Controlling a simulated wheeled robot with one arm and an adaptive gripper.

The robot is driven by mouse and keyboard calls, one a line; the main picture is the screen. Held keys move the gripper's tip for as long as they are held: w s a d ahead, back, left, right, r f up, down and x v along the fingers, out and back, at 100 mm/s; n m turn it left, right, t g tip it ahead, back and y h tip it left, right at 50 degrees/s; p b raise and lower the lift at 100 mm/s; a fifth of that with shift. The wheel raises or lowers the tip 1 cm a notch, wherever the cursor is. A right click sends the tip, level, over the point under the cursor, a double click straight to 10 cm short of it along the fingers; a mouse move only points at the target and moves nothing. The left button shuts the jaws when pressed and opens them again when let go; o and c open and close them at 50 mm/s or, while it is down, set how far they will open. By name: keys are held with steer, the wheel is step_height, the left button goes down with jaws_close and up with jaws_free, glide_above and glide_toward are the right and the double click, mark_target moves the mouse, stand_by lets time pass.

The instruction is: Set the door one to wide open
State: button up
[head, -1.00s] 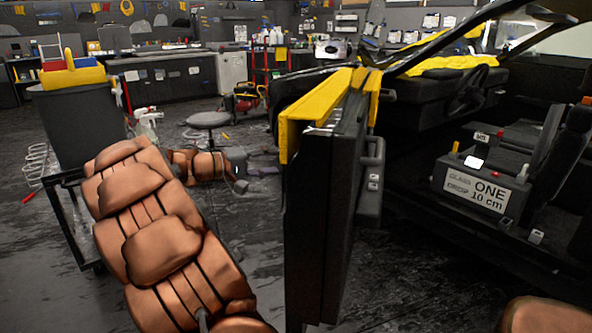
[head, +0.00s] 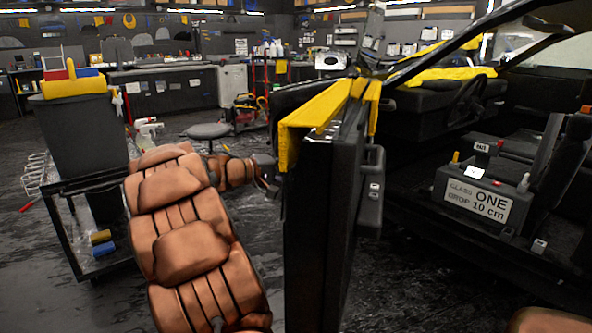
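Door one (head: 318,240) is a black car door with yellow covering along its top edge. It stands swung out from the car, seen nearly edge-on in the middle of the head view. Its inner side with the handle and switches (head: 370,195) faces right, toward the cabin. My gripper (head: 268,174) is small and dark at the end of my brown padded arm. It is at the left, outer side of the door, close to it. I cannot tell whether it touches the door, and its fingers are too small and partly hidden to read.
A grey box (head: 470,205) labelled "GLASS DROP ONE 10 cm" sits in the cabin. A stool (head: 207,131) stands behind my arm. Dark floor left of the door is partly open.

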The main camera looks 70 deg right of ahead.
jaws_close()
stand_by(0.5)
